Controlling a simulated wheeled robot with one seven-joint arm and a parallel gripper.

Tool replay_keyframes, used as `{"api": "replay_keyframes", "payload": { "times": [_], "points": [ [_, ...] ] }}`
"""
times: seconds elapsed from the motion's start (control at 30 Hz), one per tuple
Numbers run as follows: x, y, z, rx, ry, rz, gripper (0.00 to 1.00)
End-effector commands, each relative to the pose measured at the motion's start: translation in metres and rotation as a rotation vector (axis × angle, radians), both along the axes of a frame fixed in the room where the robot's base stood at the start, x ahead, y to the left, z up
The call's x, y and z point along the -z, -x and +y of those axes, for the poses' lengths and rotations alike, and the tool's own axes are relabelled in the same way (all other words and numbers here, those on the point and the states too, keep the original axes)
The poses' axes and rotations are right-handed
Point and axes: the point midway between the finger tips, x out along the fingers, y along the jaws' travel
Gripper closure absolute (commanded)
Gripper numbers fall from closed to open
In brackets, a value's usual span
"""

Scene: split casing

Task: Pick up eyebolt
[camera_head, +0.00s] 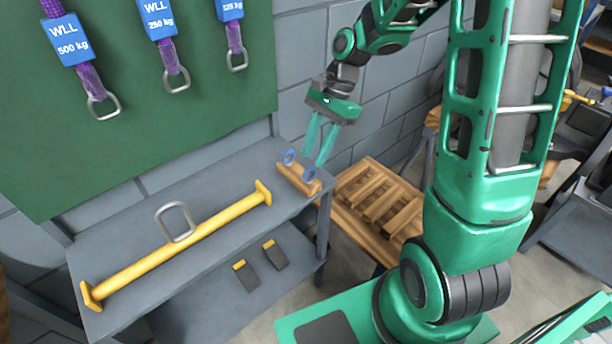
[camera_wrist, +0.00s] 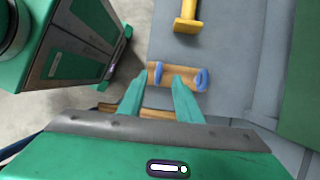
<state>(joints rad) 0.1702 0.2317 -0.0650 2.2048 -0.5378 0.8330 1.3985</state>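Two blue eyebolts stand in a wooden block (camera_head: 296,181) at the right end of the grey bench. One eyebolt (camera_head: 289,156) is at the left in the head view and the other (camera_head: 309,173) is at the right. In the wrist view one eyebolt (camera_wrist: 157,72) appears between the lines of my fingertips, and the other (camera_wrist: 202,79) lies to the right of them. My gripper (camera_head: 314,160) is open and empty, pointing down close to the block. I cannot tell whether a finger touches an eyebolt.
A yellow lifting beam (camera_head: 215,228) with a grey shackle ring lies along the bench (camera_head: 130,225). Slings (camera_head: 88,78) hang on the green board behind. A wooden pallet-like stand (camera_head: 375,205) is right of the bench. Two dark yellow-tipped pieces (camera_head: 274,253) lie on the lower shelf.

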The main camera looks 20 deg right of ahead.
Motion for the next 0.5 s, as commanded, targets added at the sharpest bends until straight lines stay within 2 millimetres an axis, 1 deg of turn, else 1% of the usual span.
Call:
{"api": "replay_keyframes", "payload": {
  "times": [0.03, 0.27, 0.5],
  "points": [
    [0.004, 0.001, 0.002, -0.001, 0.000, 0.002, 0.69],
    [0.019, 0.004, 0.007, -0.001, 0.001, 0.003, 0.69],
    [0.049, 0.008, 0.017, -0.001, 0.002, 0.002, 0.69]
  ]
}}
